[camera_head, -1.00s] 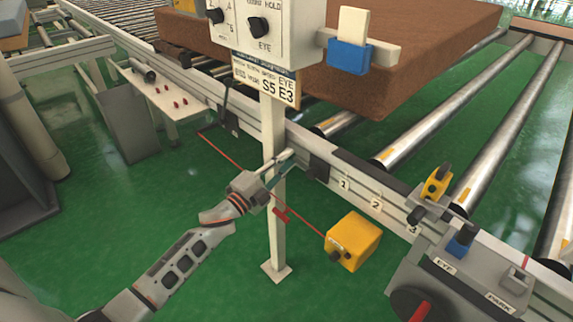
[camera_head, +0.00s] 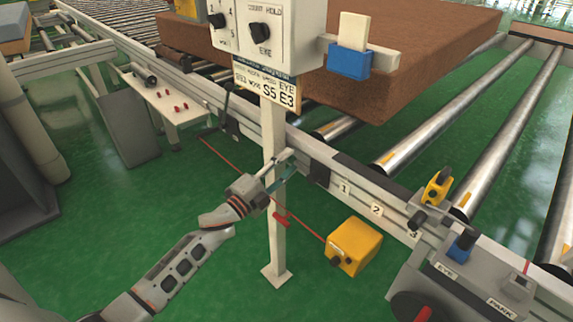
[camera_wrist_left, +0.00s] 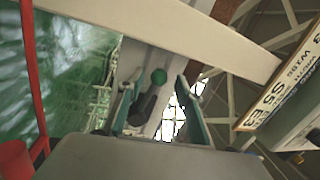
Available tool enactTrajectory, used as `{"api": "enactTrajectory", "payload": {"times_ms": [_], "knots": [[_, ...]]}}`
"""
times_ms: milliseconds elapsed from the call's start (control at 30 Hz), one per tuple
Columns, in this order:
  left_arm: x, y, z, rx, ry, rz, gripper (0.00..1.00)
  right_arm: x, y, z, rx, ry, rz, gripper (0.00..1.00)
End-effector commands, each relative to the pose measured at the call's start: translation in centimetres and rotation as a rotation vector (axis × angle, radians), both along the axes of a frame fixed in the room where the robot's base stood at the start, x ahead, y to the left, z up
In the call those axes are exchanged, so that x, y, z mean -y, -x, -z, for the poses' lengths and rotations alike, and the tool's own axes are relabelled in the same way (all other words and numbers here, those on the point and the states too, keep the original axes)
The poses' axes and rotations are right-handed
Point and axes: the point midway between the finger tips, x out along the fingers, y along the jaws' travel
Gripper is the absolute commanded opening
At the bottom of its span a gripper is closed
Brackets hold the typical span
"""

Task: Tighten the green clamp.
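My left gripper (camera_wrist_left: 157,98) is open there, one teal finger on each side of the lever. I cannot tell whether either finger touches it. In the head view my left gripper (camera_head: 282,168) is at the pale upright post (camera_head: 273,150), by the conveyor's side rail, below the sign. My right gripper is not in view.
A control box (camera_head: 268,30) and a sign (camera_head: 266,88) sit on the post above the gripper. A red cord (camera_head: 235,162) runs past the post to a yellow box (camera_head: 355,246). A brown mattress (camera_head: 400,70) lies on the rollers. Green floor is clear at lower left.

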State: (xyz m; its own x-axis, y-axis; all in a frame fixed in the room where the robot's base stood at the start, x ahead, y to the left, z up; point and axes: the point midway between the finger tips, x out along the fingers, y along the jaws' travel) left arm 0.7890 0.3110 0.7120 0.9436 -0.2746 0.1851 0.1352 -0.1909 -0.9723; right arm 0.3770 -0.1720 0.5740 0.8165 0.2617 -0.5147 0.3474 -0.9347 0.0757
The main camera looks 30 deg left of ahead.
Motion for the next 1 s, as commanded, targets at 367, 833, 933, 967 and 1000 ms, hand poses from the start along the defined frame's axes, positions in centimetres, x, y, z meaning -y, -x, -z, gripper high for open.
{"api": "enactTrajectory", "payload": {"times_ms": [367,833,933,967,1000], "knots": [[-1.2,4.2,1.0,-0.004,-0.001,0.000,0.35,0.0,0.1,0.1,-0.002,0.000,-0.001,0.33],[-3.2,10.9,2.2,-0.001,0.001,-0.001,0.35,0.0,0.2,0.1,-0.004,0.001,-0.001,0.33],[-3.3,11.3,2.2,0.001,0.001,0.000,0.35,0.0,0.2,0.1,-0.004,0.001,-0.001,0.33],[-3.3,11.3,2.2,0.001,0.000,0.000,0.35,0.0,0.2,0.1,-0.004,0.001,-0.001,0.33],[-3.3,11.4,2.2,0.001,0.000,0.000,0.35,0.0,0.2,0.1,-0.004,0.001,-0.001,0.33]]}}
